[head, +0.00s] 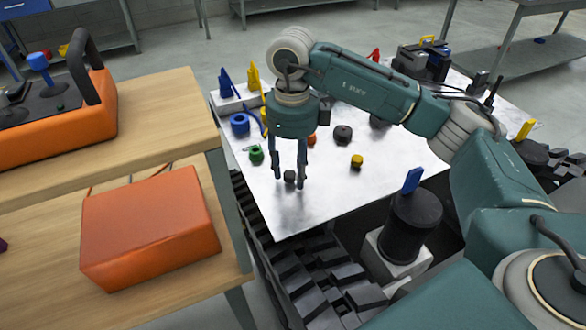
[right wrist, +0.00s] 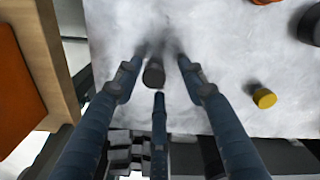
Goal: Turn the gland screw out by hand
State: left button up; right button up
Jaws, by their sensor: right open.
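A small dark grey knob-like piece (head: 290,176), which may be the gland screw, stands on the light metal plate (head: 330,200) near its front left edge. It also shows in the right wrist view (right wrist: 154,72). My right gripper (head: 288,184) points down over it, with its blue-grey fingers spread around it. In the right wrist view, the fingers (right wrist: 158,65) are open and the piece lies between them. Gaps show beside it; I cannot tell whether any finger touches it. No thread or slot on the piece can be made out. My left gripper is out of view.
A yellow-topped knob (head: 357,161), a black knob (head: 343,134) and a green piece (head: 257,154) stand on the plate nearby. Dark tracks (head: 325,270) run below its front edge. A wooden bench (head: 170,110) with an orange box (head: 150,225) stands close at left.

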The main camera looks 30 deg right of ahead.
jog(key=m, duration=0.3)
jog(key=shift+a+f, duration=0.2)
jog(key=shift+a, duration=0.15)
jog(key=shift+m, duration=0.4)
jog(key=shift+r+m+p, duration=0.1)
jog(key=shift+m+p, duration=0.45)
jog(key=shift+m, duration=0.05)
jog(key=m+p, duration=0.1)
jog(key=m, duration=0.3)
jog(key=shift+r+m, duration=0.15)
jog(key=shift+m, duration=0.15)
jog(key=shift+a+m+p, duration=0.1)
jog(key=shift+m+p, duration=0.35)
jog(key=shift+m, duration=1.25)
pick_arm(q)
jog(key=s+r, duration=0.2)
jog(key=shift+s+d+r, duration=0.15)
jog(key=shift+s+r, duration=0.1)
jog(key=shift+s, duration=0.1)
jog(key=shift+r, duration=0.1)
